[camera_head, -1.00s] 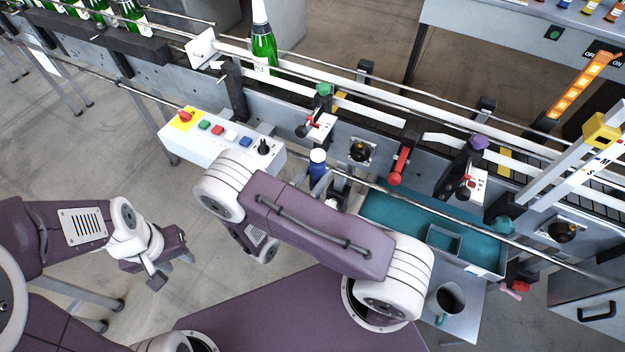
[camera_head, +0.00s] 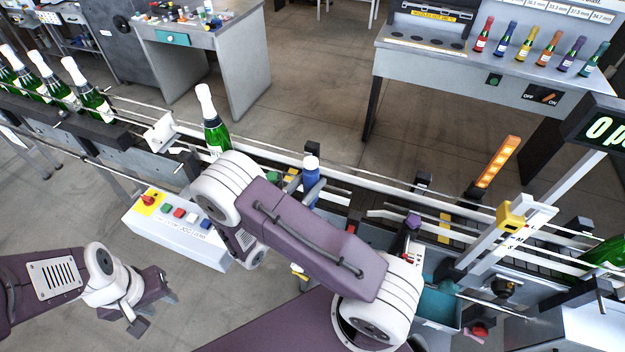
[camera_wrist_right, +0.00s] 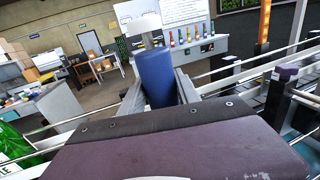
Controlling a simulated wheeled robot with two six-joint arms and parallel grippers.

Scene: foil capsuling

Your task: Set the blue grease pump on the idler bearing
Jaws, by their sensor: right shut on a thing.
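The blue grease pump (camera_head: 311,180) is a blue cylinder with a white top. My right gripper (camera_wrist_right: 157,92) is shut on it and holds it upright in the air. In the head view the pump shows just above my right forearm, in front of the conveyor rails. My right arm covers part of the conveyor front. My left gripper (camera_head: 152,311) looks open and empty, low at the left.
A green bottle (camera_head: 215,132) stands on the conveyor, with several more at the left. A button box (camera_head: 180,228) is fixed at the conveyor's front. A purple-topped clamp (camera_head: 412,222) and a teal tray (camera_head: 437,304) are to the right of my arm. Guide rails run along the conveyor.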

